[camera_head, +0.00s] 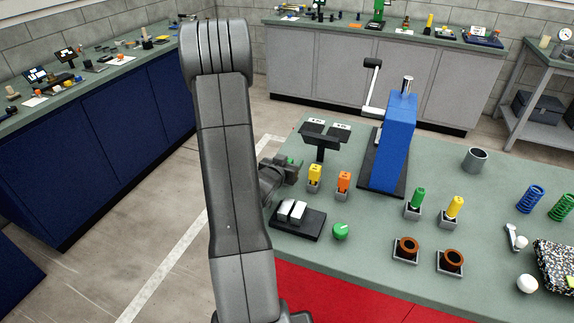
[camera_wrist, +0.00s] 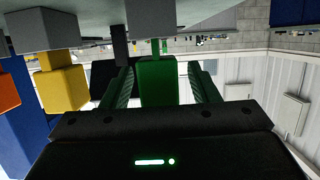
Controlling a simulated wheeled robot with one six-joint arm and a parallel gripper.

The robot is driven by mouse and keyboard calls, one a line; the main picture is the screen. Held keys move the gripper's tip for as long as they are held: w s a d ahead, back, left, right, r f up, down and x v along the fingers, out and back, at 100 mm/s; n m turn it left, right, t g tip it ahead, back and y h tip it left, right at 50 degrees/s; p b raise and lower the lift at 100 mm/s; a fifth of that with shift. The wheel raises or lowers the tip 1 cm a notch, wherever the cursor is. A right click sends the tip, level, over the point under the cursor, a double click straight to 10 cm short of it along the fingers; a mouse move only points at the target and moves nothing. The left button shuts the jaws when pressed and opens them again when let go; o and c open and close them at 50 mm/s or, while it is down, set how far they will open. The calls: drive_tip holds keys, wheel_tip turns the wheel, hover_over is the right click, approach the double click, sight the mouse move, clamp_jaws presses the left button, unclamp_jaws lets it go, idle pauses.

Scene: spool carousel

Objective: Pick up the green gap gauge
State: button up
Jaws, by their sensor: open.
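The green gap gauge (camera_wrist: 158,85) stands between the two fingers of my gripper (camera_wrist: 161,72) in the wrist view. The fingers are open, with a small gap on each side of its block. In the head view my gripper (camera_head: 283,170) is at the table's left edge, left of the yellow gauge (camera_head: 315,172) and orange gauge (camera_head: 344,180). Only small bits of green show there; the rest is hidden by my gripper. The yellow gauge also shows close beside my fingers in the wrist view (camera_wrist: 62,89).
A black tray (camera_head: 311,226) with pale blocks and a green knob (camera_head: 341,231) lie nearer the front. A blue press (camera_head: 394,145) and a black label stand (camera_head: 325,136) stand behind. Green and yellow plugs (camera_head: 417,198) (camera_head: 455,207) sit in holders to the right.

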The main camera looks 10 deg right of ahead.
drive_tip(key=shift+w+d+f, duration=0.1)
drive_tip(key=shift+w+d, duration=0.15)
drive_tip(key=c, duration=1)
drive_tip(key=shift+o, duration=0.2)
